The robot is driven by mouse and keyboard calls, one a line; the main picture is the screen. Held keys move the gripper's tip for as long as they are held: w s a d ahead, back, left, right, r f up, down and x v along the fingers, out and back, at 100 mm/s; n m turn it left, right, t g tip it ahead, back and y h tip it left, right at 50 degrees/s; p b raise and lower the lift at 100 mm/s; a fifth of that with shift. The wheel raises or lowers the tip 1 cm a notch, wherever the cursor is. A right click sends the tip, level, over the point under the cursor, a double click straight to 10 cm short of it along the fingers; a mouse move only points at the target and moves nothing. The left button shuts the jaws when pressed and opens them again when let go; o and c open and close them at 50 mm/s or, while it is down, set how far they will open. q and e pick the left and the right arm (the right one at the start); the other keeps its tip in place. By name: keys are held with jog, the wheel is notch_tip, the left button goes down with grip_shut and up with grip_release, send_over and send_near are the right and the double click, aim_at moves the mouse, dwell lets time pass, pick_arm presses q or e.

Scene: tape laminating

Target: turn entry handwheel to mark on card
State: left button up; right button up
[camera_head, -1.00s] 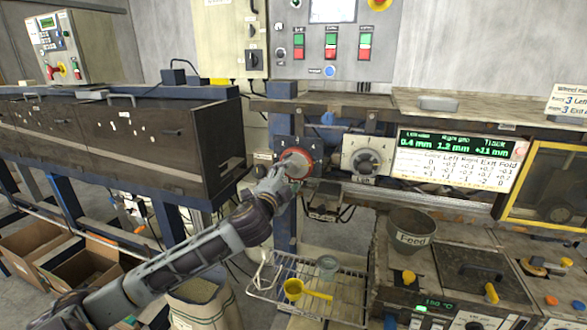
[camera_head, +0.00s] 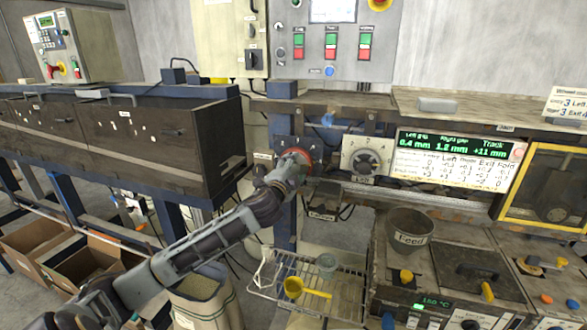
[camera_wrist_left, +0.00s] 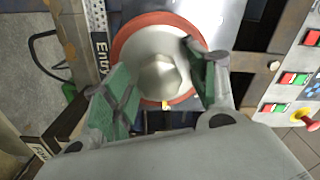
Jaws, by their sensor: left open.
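The entry handwheel has a red rim and a pale metal hub; it shows in the left wrist view (camera_wrist_left: 160,68) and in the head view (camera_head: 302,155), partly behind my gripper. A plate marked "Entry" (camera_wrist_left: 101,55) is beside it. My left gripper (camera_head: 285,168) is in front of the wheel. In the left wrist view its green-padded fingers (camera_wrist_left: 160,85) are open on either side of the hub; I cannot tell whether they touch it. The card (camera_head: 450,176) with rows of numbers is below the green-lit readout (camera_head: 456,147). My right gripper is not in view.
A second dial (camera_head: 366,161) is just right of the handwheel. A grey bucket marked "Feed" (camera_head: 410,232) stands on the machine at the lower right. A wire rack (camera_head: 310,285) with a yellow scoop (camera_head: 294,287) is below. A dark cabinet (camera_head: 150,140) fills the left.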

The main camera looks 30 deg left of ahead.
pick_arm(q)
jog(key=shift+w, duration=0.1)
jog(key=c, duration=1)
jog(key=shift+c, duration=0.2)
